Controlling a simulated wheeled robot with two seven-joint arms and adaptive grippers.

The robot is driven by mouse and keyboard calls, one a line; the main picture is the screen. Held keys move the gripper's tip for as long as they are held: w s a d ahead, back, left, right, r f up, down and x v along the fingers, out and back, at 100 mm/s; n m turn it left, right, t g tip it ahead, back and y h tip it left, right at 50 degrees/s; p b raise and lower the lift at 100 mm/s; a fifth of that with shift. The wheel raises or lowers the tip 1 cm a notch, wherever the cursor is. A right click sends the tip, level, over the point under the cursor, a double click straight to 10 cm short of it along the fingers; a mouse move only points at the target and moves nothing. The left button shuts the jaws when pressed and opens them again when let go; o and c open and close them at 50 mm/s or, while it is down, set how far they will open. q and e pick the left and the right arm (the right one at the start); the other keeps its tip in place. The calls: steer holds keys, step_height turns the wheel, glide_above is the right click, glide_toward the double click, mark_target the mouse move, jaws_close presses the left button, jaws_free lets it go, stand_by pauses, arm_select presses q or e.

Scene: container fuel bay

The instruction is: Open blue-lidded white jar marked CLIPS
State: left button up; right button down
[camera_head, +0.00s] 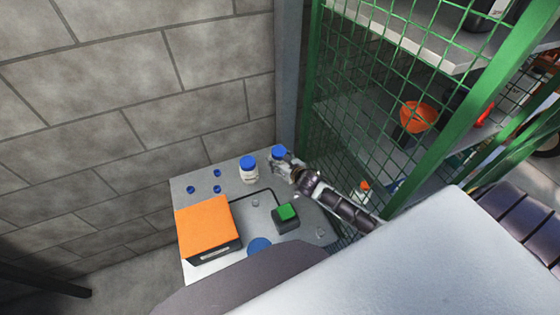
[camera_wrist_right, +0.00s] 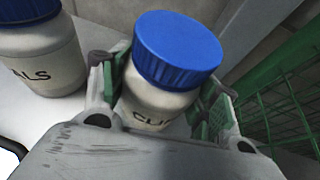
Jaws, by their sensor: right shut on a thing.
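The white jar (camera_wrist_right: 158,108) with a blue lid (camera_wrist_right: 178,48) stands between the fingers of my right gripper (camera_wrist_right: 160,102) in the right wrist view. Its dark lettering is partly hidden and shows only the start, "CLI". The lid sits on the jar. My right gripper is shut on the jar's white body, below the lid. In the head view the jar's blue lid (camera_head: 279,152) shows at the back right of the table, with the right gripper (camera_head: 284,164) at it. My left gripper is not in view.
A second blue-lidded white jar (camera_head: 249,172) stands just left, its label ending in "ALS" in the wrist view (camera_wrist_right: 40,55). The table (camera_head: 190,180) also holds an orange-topped box (camera_head: 207,226), a green-topped block (camera_head: 287,212) and small blue caps (camera_head: 217,189). Green mesh (camera_head: 350,110) rises close on the right.

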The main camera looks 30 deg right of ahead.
stand_by(0.3)
steer(key=shift+c, duration=1.9)
jaws_free()
steer(key=shift+f, duration=0.1)
steer(key=shift+s, duration=0.1)
steer(key=v, duration=1.2)
